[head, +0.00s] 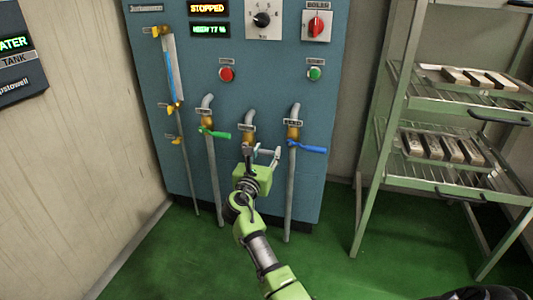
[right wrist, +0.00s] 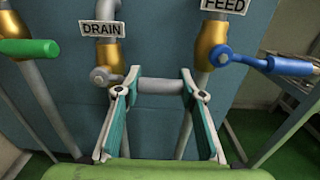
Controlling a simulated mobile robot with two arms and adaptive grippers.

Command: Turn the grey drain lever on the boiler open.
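The grey drain lever (right wrist: 160,86) sticks out sideways to the right from the brass valve under the DRAIN label (right wrist: 101,29) in the right wrist view. In the head view the drain valve (head: 248,131) is the middle of three on the blue boiler (head: 265,95). My right gripper (head: 263,156) is at the lever. Its fingers (right wrist: 154,88) are spread apart, one near the lever's pivot and one near its free end, with the grey grip between them. Whether either finger touches the lever is unclear. My left gripper is not in view.
A green lever (head: 216,133) sits left of the drain valve and a blue lever (head: 308,149) right, under FEED. Pipes run down the boiler front. A green rack (head: 392,120) with trays stands at right. The green floor (head: 180,265) is clear at left.

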